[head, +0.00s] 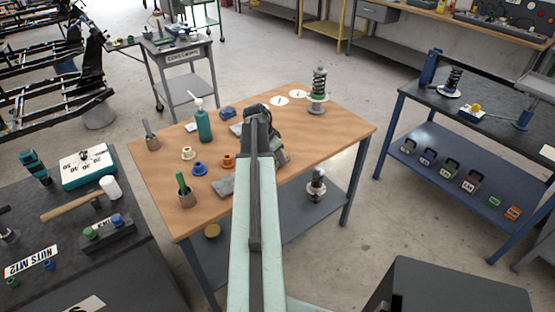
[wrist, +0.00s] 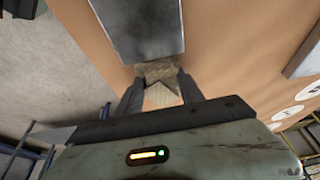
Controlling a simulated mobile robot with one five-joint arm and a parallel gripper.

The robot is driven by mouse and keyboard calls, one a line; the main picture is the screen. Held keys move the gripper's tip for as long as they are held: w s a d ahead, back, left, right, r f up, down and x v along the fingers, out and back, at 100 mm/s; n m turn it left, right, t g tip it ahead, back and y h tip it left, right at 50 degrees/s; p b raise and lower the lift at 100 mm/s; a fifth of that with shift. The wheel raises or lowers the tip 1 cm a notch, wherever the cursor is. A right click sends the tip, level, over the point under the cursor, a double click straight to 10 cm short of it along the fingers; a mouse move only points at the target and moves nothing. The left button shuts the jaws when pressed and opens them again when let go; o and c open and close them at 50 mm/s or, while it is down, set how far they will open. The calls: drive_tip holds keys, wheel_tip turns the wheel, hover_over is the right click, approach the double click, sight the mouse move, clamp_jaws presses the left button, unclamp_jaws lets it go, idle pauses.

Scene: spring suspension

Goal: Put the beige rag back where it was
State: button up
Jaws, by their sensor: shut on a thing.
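My gripper (wrist: 157,78) is over the wooden table in the wrist view, its two fingers shut on the beige rag (wrist: 157,68). The rag is crumpled and bunched between the fingertips, with part of it showing beyond them. I cannot tell whether it touches the tabletop. In the head view my arm reaches over the middle of the wooden table (head: 330,122), and its dark end hides the rag there.
A grey slab (wrist: 140,30) lies just beyond the rag in the wrist view.

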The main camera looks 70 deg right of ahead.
drive_tip(key=shift+f, duration=0.15)
drive_tip(key=o, duration=1.3)
drive_tip(key=shift+r+p, duration=0.4)
drive_tip(key=shift+r, duration=0.2)
drive_tip(key=p+v, duration=1)
drive_tip(key=v, duration=0.1)
drive_tip(key=shift+a, duration=0.15)
drive_tip(key=shift+w, duration=0.1)
